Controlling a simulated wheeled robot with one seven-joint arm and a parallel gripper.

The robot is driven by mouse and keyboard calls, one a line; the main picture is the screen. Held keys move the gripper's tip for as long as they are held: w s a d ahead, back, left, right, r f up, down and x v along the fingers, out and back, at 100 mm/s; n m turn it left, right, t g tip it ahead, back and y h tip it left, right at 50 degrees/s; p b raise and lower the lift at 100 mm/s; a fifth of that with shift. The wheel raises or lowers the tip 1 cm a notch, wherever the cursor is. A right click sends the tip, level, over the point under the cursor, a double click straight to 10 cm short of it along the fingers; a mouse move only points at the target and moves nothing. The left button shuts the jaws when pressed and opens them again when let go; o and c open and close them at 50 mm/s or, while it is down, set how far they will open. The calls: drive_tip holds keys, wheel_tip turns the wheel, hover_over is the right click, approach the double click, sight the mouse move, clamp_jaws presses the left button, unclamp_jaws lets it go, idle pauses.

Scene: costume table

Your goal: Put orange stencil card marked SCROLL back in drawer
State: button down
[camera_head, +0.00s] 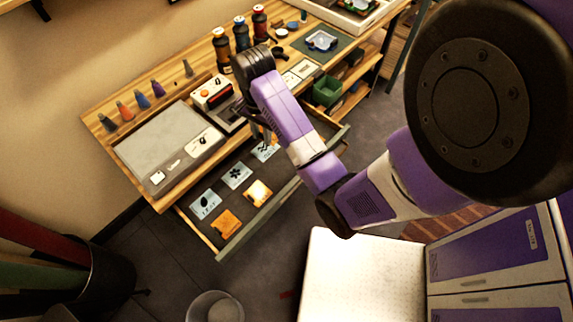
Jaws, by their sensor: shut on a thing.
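An open drawer (212,246) sticks out from under the wooden table. In it lie two orange cards, one near the front left corner (226,222) and a brighter one (257,192) to its right. Light blue cards with dark marks (237,175) lie behind them. I cannot read a SCROLL mark on any card. My gripper (263,131) points down over the back of the drawer by the table's front edge, largely hidden by my arm. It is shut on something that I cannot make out.
A green bin (327,90) sits on the shelf to the right. The drawer's front left part has some bare floor.

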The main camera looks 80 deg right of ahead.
drive_tip(key=m, duration=0.2)
hover_over(280, 172)
wheel_tip(280, 172, down, 16)
drive_tip(key=b, duration=0.8)
drive_tip(key=shift+s+a, duration=0.1)
drive_tip(key=shift+f, duration=2.15)
drive_tip(key=shift+f, duration=0.2)
drive_tip(key=c, duration=1.1)
unclamp_jaws()
drive_tip(key=shift+c, duration=0.2)
